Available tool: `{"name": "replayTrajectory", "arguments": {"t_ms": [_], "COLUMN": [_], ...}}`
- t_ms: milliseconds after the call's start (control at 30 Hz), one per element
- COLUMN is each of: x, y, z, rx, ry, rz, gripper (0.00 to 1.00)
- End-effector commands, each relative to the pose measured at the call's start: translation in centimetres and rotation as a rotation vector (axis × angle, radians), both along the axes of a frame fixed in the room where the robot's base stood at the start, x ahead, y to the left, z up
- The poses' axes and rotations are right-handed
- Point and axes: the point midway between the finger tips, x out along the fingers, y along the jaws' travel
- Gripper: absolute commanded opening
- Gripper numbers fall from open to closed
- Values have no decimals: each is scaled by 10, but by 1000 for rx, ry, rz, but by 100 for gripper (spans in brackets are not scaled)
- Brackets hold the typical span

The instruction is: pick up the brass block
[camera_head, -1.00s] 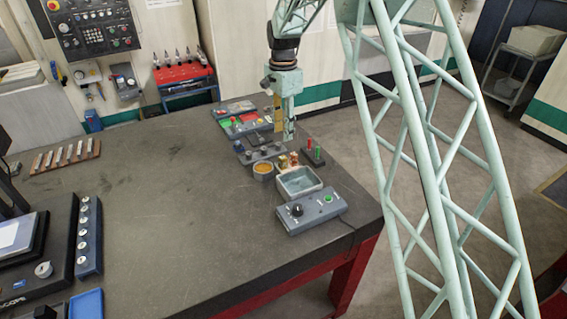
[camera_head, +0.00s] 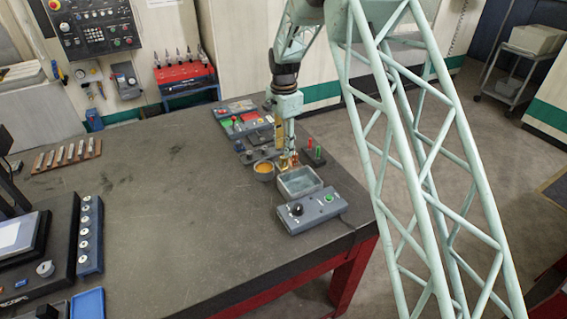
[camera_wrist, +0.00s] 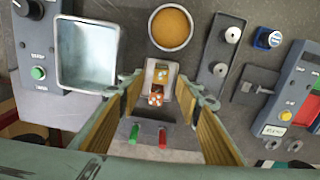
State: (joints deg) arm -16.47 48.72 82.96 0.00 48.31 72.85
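A small brass-coloured block (camera_wrist: 160,75) sits on a pale narrow holder (camera_wrist: 164,63) in the wrist view. A copper-coloured piece (camera_wrist: 155,98) is beside it on the same holder. In the head view the brass block (camera_head: 284,162) is small beneath my gripper (camera_head: 286,148). In the wrist view my gripper (camera_wrist: 163,96) is open, with its ribbed, yellowish-brown fingers on either side of the holder. Nothing is held between the fingers. Whether the fingertips are level with the block or above it, I cannot tell.
A metal tray (camera_head: 300,182) and a round cup with orange contents (camera_head: 264,168) stand close by. A stand with red and green pegs (camera_head: 314,156) is just right of the gripper. A control box (camera_head: 312,210) lies nearer.

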Motion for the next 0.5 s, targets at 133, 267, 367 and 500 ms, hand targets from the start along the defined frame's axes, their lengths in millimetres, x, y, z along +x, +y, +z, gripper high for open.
{"name": "replayTrajectory", "arguments": {"t_ms": [133,267,367,500], "x": [0,0,0,0], "y": [0,0,0,0], "z": [-6,-7,-7,-8], "rx": [0,0,0,0], "ry": [0,0,0,0], "rz": [0,0,0,0], "gripper": [32,32,32,32]}}
